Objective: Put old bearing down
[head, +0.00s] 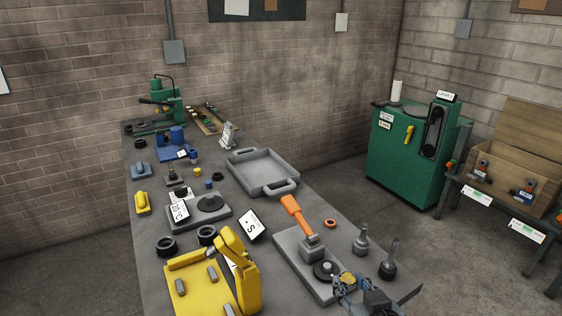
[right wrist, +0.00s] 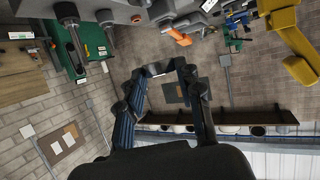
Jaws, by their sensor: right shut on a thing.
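My right gripper (head: 347,287) is at the lower right of the head view, low over the front end of the bench, beside a grey plate (head: 291,247) with a black round part (head: 326,270). In the right wrist view my right gripper (right wrist: 158,70) has its fingertips close together on a small thing, taken to be the old bearing, mostly hidden by the fingers. Its details are too small to tell. A grey tray (head: 234,171) with two handles stands empty in the middle of the bench. My left gripper is not in view.
Black rings (head: 166,246) lie near a yellow fixture (head: 215,280). An orange-handled tool (head: 295,212) stands on the grey plate, with an orange ring (head: 330,223) and two upright grey tools (head: 361,241) to its right. A green cabinet (head: 405,160) stands apart from the bench.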

